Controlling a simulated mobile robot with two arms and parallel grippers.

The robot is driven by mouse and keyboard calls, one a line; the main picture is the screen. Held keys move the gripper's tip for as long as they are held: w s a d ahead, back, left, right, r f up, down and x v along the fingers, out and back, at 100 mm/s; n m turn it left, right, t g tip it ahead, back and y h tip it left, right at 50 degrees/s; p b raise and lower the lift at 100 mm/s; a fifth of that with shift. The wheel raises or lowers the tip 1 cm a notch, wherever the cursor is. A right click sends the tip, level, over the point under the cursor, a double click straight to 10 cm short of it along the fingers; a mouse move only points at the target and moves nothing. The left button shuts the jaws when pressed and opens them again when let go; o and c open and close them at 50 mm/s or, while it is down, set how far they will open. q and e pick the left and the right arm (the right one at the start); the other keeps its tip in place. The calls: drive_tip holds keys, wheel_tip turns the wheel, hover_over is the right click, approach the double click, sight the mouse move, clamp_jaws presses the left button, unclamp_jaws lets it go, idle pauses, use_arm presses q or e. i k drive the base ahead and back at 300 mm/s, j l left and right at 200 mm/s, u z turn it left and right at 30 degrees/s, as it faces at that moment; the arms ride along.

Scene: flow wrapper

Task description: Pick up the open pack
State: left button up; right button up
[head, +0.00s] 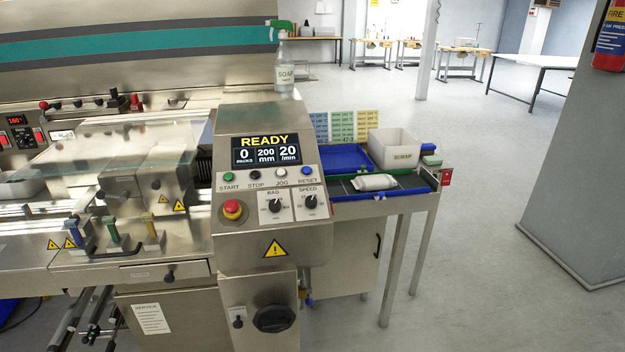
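A white pack (374,182) lies in the front part of the blue-edged tray area on the side table, right of the control panel. It is small in this view, and I cannot tell whether one of its ends is open. Neither of my grippers shows in the head view.
The flow wrapper's control panel (265,175) reads READY and stands just left of the table. Behind the pack are a blue tray (338,157) and a white scrap bin (394,149). The floor right of the table is clear.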

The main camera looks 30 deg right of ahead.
sight(382, 181)
drive_tip(key=l+u, duration=0.4)
drive_tip(key=l, duration=0.25)
drive_tip(key=l+u, duration=0.4)
drive_tip(key=l, duration=0.3)
drive_tip(key=k+l+u, duration=0.1)
drive_tip(key=l+u, duration=0.35)
drive_tip(key=l, duration=0.2)
